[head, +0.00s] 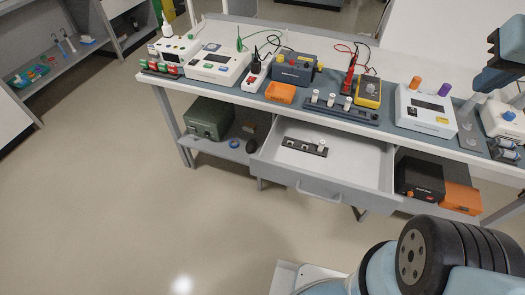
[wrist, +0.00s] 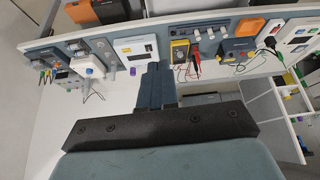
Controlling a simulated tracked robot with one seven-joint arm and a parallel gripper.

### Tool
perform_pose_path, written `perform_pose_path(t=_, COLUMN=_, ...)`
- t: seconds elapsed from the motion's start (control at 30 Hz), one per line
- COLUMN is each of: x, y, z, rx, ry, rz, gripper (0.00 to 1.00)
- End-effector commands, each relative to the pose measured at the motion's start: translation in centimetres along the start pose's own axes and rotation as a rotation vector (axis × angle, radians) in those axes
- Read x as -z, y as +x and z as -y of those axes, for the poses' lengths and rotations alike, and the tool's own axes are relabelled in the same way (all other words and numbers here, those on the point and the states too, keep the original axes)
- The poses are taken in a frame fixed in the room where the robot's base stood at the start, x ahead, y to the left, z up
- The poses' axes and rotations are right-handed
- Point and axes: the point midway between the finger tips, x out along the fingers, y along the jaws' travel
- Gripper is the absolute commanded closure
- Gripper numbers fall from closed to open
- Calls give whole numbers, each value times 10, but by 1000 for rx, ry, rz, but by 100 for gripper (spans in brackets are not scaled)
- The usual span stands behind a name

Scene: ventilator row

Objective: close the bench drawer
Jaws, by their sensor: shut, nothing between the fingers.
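The bench drawer (head: 340,170) stands pulled well out below the bench top in the head view, with its grey front panel and bar handle (head: 320,190) facing me. Inside it lies a dark strip holder (head: 304,147) with small white pieces. A pale part of the drawer also shows at the top edge of the wrist view (wrist: 185,9). My gripper (wrist: 158,72) shows in the wrist view, its dark blue fingers together and empty, seen against the bench top. It appears apart from the drawer.
The bench top (head: 225,30) carries several devices and leads, including a yellow meter (head: 368,92) and a white unit (head: 426,110). A green case (head: 208,118) is on the shelf left of the drawer; a dark box (head: 420,177) is right of it. The floor in front is clear.

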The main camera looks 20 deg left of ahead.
Motion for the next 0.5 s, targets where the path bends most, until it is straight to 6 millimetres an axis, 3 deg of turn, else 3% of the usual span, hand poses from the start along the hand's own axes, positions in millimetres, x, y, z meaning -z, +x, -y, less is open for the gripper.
perform_pose_path(t=0.3, x=1, y=2, z=1, rx=1, ry=-12, rz=11, gripper=100)
perform_pose_path(t=0.5, x=7, y=23, z=13, rx=-5, ry=-120, rz=111, gripper=100)
